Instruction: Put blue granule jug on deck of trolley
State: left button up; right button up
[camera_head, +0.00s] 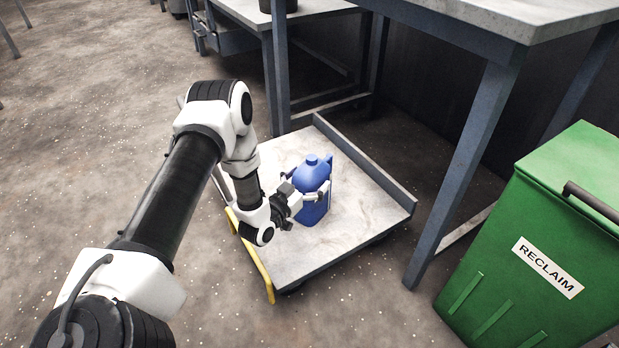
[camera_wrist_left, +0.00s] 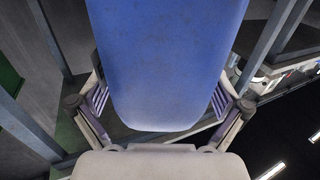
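The blue granule jug (camera_head: 311,176) stands upright over the pale deck (camera_head: 350,208) of the trolley, with its cap and handle at the top. I cannot tell for sure whether its base touches the deck. My left gripper (camera_head: 318,199) reaches in from the left with a finger on each side of the jug. In the left wrist view the blue jug (camera_wrist_left: 168,60) fills the upper middle, and the pads of my left gripper (camera_wrist_left: 160,102) press against both its sides. My right gripper is not in view.
The trolley has a raised grey rim (camera_head: 365,165) at the far side and a yellow handle bar (camera_head: 258,268) at the near left. A workbench (camera_head: 480,22) stands behind it. A green bin (camera_head: 530,250) marked RECLAIM stands at the right. The rest of the deck is clear.

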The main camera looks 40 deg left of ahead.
aim_at(299, 187)
pick_arm(q)
jog(key=shift+r, duration=0.15)
jog(key=s+p, duration=0.4)
jog(key=s, duration=0.3)
jog(key=shift+s, duration=0.25)
